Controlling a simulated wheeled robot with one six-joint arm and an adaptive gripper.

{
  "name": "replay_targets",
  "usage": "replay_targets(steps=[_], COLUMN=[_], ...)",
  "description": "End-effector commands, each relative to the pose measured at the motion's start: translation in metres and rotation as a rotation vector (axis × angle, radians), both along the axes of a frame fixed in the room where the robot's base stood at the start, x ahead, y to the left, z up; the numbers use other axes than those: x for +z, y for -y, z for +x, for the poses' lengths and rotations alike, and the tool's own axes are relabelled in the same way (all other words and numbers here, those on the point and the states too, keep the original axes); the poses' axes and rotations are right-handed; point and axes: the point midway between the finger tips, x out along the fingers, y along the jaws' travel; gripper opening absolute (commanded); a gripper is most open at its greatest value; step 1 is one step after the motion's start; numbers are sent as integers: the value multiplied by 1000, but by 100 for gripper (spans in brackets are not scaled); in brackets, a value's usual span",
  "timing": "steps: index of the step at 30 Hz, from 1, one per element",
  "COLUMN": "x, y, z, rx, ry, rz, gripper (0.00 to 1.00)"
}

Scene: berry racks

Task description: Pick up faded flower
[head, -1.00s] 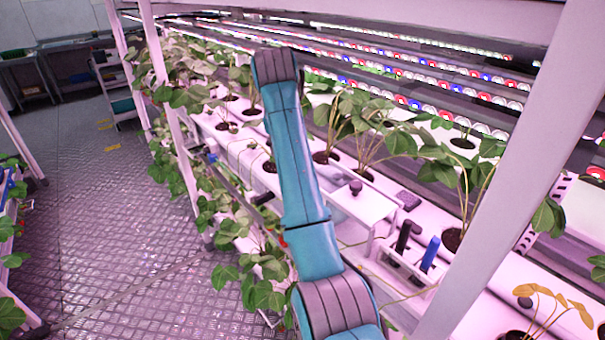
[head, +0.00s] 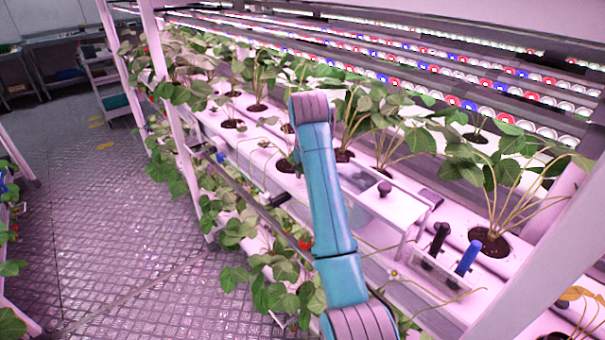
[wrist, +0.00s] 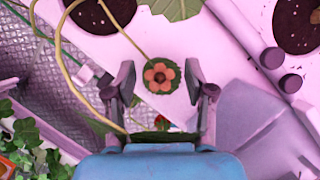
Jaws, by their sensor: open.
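My gripper (wrist: 160,88) is open, with one finger on each side of the flower in the picture. I see a gap between the bloom and both fingers; I cannot tell whether it is at fingertip depth. In the head view my arm hides that spot, and I cannot make out the gripper or the flower there.
Planted pots (head: 488,242) line the white rack. A small holder with a black-handled tool (head: 438,240) and a blue-handled tool (head: 467,258) stands at the rack's front. A clear box (head: 384,205) with a dark knob is beside my arm. The aisle floor (head: 90,215) at left is clear.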

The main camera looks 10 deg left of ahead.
Motion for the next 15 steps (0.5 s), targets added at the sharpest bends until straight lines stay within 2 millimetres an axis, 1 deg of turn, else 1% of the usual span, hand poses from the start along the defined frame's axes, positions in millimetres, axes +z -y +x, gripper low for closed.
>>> replay_targets(steps=[6,7,8,13,15], x=[-2,-2,-2,-2,-2], y=[2,2,1,1,1], z=[0,0,0,0,0], rx=[1,1,1,1,1], ry=[1,0,0,0,0], rz=[1,1,1,1,1], gripper=[54,51,44,16,15])
